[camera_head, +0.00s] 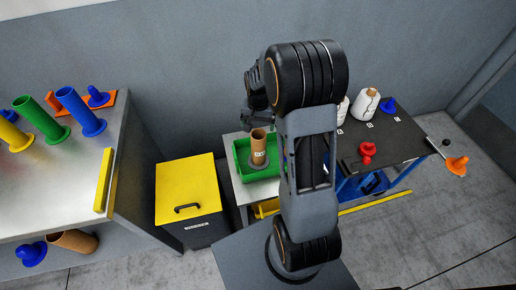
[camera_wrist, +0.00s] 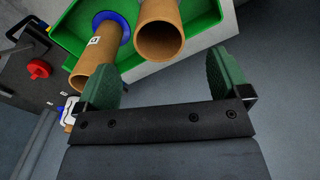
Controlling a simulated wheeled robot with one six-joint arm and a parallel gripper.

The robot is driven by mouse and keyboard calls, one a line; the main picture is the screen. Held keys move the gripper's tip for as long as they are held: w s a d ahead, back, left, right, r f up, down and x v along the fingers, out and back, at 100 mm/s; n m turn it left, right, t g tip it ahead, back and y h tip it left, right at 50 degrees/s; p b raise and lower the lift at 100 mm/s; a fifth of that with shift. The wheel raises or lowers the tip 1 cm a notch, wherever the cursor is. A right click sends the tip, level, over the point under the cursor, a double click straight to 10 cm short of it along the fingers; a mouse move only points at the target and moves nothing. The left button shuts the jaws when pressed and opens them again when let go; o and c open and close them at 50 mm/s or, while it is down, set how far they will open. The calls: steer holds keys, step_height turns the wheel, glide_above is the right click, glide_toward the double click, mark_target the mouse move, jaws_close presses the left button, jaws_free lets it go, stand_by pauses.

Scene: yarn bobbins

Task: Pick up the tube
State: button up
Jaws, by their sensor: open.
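Two brown cardboard tubes show in the wrist view. The right tube (camera_wrist: 160,14) points its open end towards my gripper (camera_wrist: 164,68). The left tube (camera_wrist: 97,62) has a white label and a blue piece around it. Both appear over the green tray (camera_wrist: 208,10). In the head view a labelled brown tube (camera_head: 258,152) stands upright in the green tray (camera_head: 241,152); my arm hides the tray's right part. My gripper is open, its two green fingers apart with nothing between them, just short of the right tube's end. In the head view my gripper (camera_head: 257,98) hangs above the tray, partly hidden.
A yellow-lidded bin (camera_head: 187,180) stands left of the tray. A bench (camera_head: 60,180) at left holds blue, green and yellow tubes. An orange cone (camera_head: 457,165) is farther right.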

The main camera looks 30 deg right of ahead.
mark_target(258, 138)
steer(key=shift+d+f+p, duration=0.15)
steer(key=shift+f+p, duration=0.3)
steer(key=shift+f, duration=3.75)
steer(key=c, duration=1.2)
step_height(258, 138, up, 10)
steer(key=shift+r+b, duration=0.1)
steer(key=shift+b, duration=0.25)
